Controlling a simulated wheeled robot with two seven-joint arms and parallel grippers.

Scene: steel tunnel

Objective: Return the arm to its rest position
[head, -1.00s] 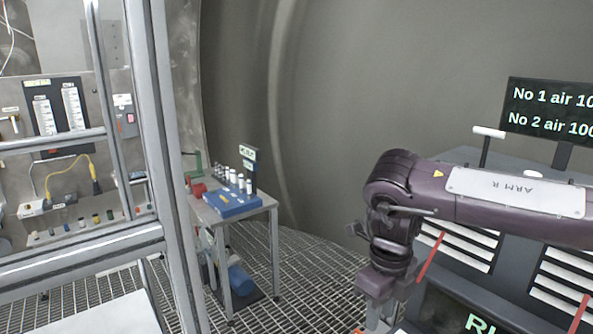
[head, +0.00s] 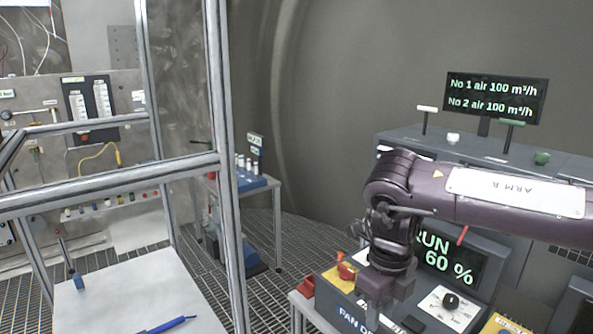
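My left arm and gripper are not in view.
An air-flow sign (head: 495,97) stands behind. A metal frame (head: 228,160) and white table (head: 130,290) with a blue pen (head: 172,325) are at left.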

